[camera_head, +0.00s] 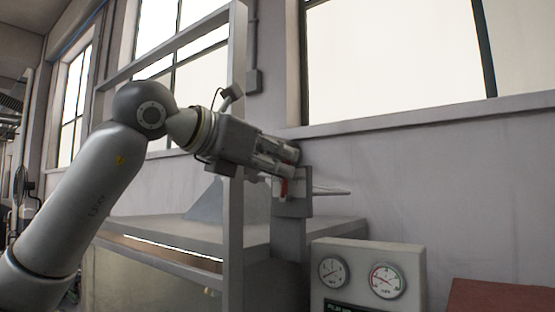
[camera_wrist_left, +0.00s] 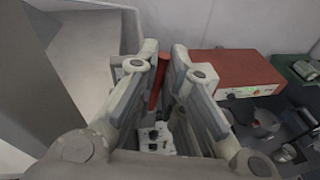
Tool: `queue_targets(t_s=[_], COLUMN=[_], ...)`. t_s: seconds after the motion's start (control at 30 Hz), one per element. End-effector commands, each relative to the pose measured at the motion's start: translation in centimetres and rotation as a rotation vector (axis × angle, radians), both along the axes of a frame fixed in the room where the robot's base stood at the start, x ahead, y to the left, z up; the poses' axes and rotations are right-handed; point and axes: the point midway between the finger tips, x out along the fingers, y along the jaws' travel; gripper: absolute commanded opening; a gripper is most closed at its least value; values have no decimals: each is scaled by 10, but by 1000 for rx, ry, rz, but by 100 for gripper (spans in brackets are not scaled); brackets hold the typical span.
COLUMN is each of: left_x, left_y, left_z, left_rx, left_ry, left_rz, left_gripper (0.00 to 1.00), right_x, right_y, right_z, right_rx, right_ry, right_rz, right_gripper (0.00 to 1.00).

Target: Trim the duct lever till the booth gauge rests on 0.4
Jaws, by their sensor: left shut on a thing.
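The duct lever has a red handle (camera_head: 284,188), seen by a grey bracket (camera_head: 292,208) on the post beside the booth. My left gripper (camera_head: 286,166) reaches it from the left and is shut on the red handle. In the left wrist view the red handle (camera_wrist_left: 160,82) stands between the fingers, slightly tilted. The gauge box (camera_head: 320,300) is below and right of the gripper. It carries two round dials, a left dial (camera_head: 332,272) and a right dial (camera_head: 387,280). Their figures are too small to read surely. My right gripper does not show.
A grey hood top (camera_head: 190,230) and upright frame post (camera_head: 235,110) stand close to my left arm. A pale rod (camera_head: 330,191) sticks out right of the bracket. A red box (camera_head: 500,296) lies at the lower right. The wall behind is bare below the windows.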

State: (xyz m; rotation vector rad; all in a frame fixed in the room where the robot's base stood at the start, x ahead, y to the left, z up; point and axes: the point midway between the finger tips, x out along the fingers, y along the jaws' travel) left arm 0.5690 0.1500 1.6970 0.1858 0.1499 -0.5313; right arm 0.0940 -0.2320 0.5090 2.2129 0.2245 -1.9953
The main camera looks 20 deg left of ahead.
Motion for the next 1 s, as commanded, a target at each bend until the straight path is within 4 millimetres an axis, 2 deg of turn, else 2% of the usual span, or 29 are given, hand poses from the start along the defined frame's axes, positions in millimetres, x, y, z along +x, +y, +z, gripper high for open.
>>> queue_targets(t_s=[0.3,0.33,0.5,0.83,1.0], left_x=[-1,-1,-1,-2,-20], left_y=[1,1,0,1,13], left_z=[3,3,2,2,7], left_rx=[-2,-2,-1,0,-2], left_ry=[-10,-10,-6,-4,-8], left_rz=[0,0,1,0,2], left_gripper=[0,13,32,32,32], right_x=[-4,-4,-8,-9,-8], right_y=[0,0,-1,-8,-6], right_z=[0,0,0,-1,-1], right_rx=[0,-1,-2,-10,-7], right_ry=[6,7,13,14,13], right_rz=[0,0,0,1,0], right_gripper=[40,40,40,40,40])
